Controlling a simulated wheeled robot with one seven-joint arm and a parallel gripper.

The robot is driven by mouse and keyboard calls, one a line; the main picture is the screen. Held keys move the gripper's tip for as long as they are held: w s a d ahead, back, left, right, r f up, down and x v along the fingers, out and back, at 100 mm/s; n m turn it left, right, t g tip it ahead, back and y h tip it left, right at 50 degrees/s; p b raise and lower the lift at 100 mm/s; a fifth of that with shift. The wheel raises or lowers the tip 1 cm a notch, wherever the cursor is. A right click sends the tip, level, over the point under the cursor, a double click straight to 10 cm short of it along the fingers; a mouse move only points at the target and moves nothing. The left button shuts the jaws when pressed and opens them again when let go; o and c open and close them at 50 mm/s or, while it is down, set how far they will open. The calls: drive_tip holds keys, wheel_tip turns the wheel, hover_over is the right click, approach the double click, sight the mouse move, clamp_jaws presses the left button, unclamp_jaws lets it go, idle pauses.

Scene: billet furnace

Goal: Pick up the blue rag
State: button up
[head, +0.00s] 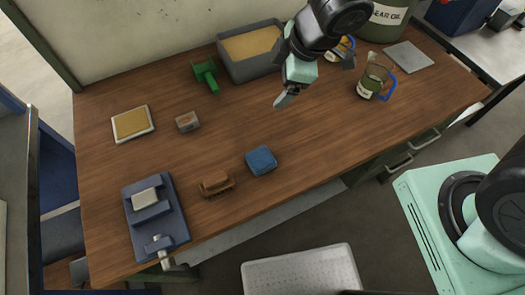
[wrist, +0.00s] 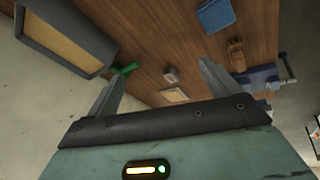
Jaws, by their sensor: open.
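The blue rag (head: 261,160) lies folded on the wooden workbench near its front edge, right of a brown brush. In the wrist view the rag (wrist: 215,15) shows at the top, right of centre. My gripper (head: 285,97) is above the back part of the bench, beyond the rag and to its right, clear of it. In the wrist view its two fingers (wrist: 160,82) stand wide apart with nothing between them.
On the workbench (head: 330,135) are a brown brush (head: 215,184), a blue vise (head: 155,215), a small box (head: 187,121), a yellow-topped tray (head: 132,123), a green scoop (head: 206,75), a grey bin (head: 249,66) and a jug (head: 374,80). Bare wood surrounds the rag.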

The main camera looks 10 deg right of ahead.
drive_tip(key=s+f+n+g+y+p, duration=0.1)
drive_tip(key=s+f+n+g+p, duration=0.2)
drive_tip(key=s+f+n+g, duration=0.2)
drive_tip(key=b, duration=0.5)
hover_over(262, 157)
drive_tip(key=d, duration=0.2)
drive_tip(key=f, duration=1)
drive_tip(key=shift+w+d, duration=0.2)
drive_tip(key=shift+w, duration=0.2)
drive_tip(key=shift+b+x, duration=1.15)
drive_tip(key=shift+x, duration=1.8)
drive_tip(key=shift+a+r, duration=0.1)
drive_tip(key=c, duration=1.1)
